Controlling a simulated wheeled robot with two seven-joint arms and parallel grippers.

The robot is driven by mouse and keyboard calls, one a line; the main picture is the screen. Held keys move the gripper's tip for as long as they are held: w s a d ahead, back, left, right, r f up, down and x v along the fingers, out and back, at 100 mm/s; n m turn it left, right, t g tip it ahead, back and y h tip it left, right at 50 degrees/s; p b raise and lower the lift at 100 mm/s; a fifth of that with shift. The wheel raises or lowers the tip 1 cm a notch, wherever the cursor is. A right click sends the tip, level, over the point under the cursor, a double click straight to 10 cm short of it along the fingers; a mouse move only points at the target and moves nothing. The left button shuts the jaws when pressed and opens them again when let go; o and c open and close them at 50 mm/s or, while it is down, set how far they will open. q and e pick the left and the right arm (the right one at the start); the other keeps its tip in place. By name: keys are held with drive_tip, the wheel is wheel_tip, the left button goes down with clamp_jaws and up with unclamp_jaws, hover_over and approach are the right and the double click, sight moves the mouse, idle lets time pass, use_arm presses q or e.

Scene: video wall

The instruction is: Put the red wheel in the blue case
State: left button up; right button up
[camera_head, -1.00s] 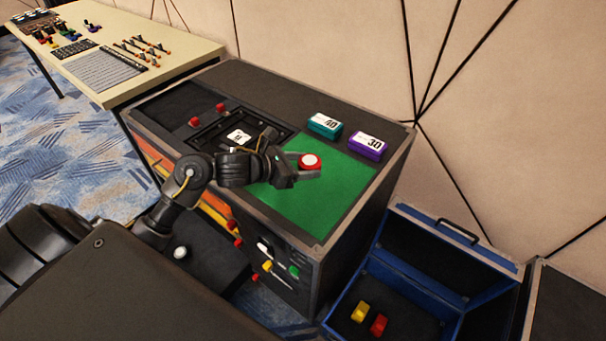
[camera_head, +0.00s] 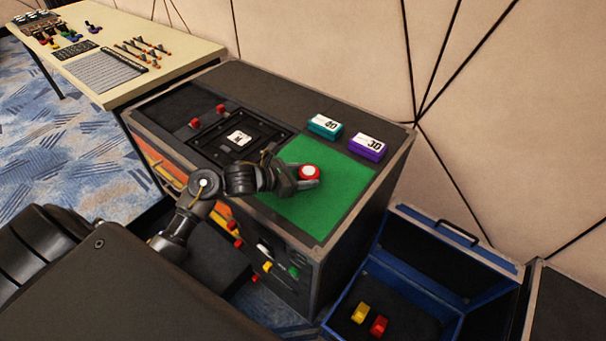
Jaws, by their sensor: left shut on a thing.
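The red wheel (camera_head: 309,172), with a white centre, is over the green mat (camera_head: 330,205) on top of the black cabinet. My left gripper (camera_head: 306,176) is shut on the red wheel. Whether the wheel touches the mat or hangs just above it, I cannot tell. The blue case (camera_head: 385,238) stands open on the floor at the lower right, its lid tilted back. A yellow piece (camera_head: 360,312) and a red piece (camera_head: 379,325) lie inside it. My right gripper is not in view.
A teal block (camera_head: 325,126) and a purple block (camera_head: 367,147) sit at the cabinet's back right. Red knobs (camera_head: 195,123) and a recessed panel (camera_head: 239,139) are on its left. Coloured knobs stick out of its front. A pale table (camera_head: 140,45) with parts stands behind left.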

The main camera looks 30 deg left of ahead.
use_arm(q)
drive_tip(key=shift+f, duration=0.35)
drive_tip(key=o, duration=1.1)
drive_tip(key=shift+c, duration=0.2)
drive_tip(key=shift+r, duration=0.1)
